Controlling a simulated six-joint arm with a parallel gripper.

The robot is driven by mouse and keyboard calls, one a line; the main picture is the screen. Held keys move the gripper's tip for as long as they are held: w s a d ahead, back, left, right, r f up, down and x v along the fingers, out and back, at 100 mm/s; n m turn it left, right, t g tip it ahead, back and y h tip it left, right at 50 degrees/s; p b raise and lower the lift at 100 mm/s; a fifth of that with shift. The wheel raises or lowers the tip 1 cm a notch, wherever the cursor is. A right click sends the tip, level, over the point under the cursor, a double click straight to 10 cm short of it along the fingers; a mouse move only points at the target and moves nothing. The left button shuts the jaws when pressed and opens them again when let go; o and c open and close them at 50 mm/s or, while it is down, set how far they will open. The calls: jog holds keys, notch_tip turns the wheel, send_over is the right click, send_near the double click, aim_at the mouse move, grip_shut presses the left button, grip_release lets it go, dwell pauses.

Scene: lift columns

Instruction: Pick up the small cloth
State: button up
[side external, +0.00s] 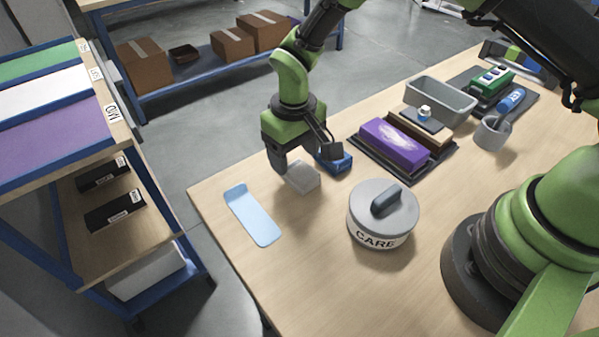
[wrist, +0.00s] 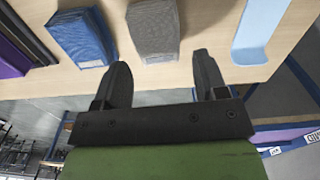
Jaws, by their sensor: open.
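No item is plainly marked as the small cloth. A grey, fabric-textured block (side external: 300,178) lies on the table close to my gripper (side external: 304,162). In the wrist view the grey block (wrist: 153,30) is beyond and roughly between the two fingertips (wrist: 161,68). A blue, fabric-textured block (side external: 336,162) with a pale label lies just right of it in the side view and left of it in the wrist view (wrist: 82,38). I cannot tell which of the two is the cloth. My gripper is open with nothing between its fingers.
A light blue strip with an upturned end (side external: 252,215) lies near the table edge. A round lidded pot marked CARE (side external: 382,222) stands nearby. Behind are a purple package (side external: 394,146) on a dark tray, a grey bin (side external: 440,103) and a grey mug (side external: 492,134).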

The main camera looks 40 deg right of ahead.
aim_at(296, 166)
notch_tip(296, 166, down, 3)
jog(key=shift+f, duration=0.2)
jog(key=shift+c, duration=0.5)
jog(key=c, duration=0.6)
notch_tip(296, 166, up, 10)
